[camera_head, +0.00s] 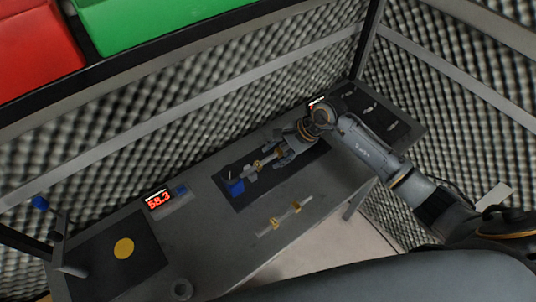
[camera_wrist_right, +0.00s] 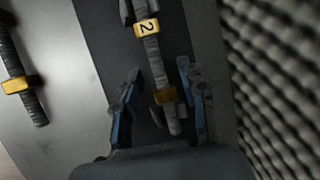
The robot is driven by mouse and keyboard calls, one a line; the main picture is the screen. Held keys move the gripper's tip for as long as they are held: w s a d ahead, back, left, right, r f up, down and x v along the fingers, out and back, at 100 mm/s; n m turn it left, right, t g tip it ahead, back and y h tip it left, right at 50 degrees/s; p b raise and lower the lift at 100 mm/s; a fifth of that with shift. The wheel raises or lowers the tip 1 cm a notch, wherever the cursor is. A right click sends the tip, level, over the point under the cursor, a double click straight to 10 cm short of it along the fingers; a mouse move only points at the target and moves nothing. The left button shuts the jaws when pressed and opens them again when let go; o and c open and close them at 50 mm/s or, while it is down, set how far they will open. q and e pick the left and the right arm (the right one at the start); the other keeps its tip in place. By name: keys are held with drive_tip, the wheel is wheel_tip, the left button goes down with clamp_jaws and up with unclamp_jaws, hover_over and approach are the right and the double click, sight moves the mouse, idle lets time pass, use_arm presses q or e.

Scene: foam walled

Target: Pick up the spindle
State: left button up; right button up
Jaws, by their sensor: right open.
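A dark, ribbed spindle with yellow bands (camera_head: 256,166) lies on a black mat on the grey table. In the right wrist view this spindle (camera_wrist_right: 155,65) carries a "2" on one yellow band. My right gripper (camera_head: 279,153) is over it, and in the right wrist view the open fingers (camera_wrist_right: 160,80) stand on either side of its near end. I cannot tell whether they touch it. A second similar spindle (camera_head: 284,216) lies on bare table nearer the front edge; it also shows at left in the right wrist view (camera_wrist_right: 20,83). My left gripper is not in view.
A blue block (camera_head: 236,187) sits at the mat's left end. A red-digit display (camera_head: 158,199) reads 58.3. A yellow disc (camera_head: 124,248) lies on a black pad (camera_head: 95,262) at left. Foam walls stand behind; red (camera_head: 38,45) and green (camera_head: 150,22) boxes are above.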

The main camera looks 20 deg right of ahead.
drive_tip(key=shift+a+f, duration=0.1)
drive_tip(key=shift+c, duration=0.4)
drive_tip(key=c, duration=0.7)
clamp_jaws()
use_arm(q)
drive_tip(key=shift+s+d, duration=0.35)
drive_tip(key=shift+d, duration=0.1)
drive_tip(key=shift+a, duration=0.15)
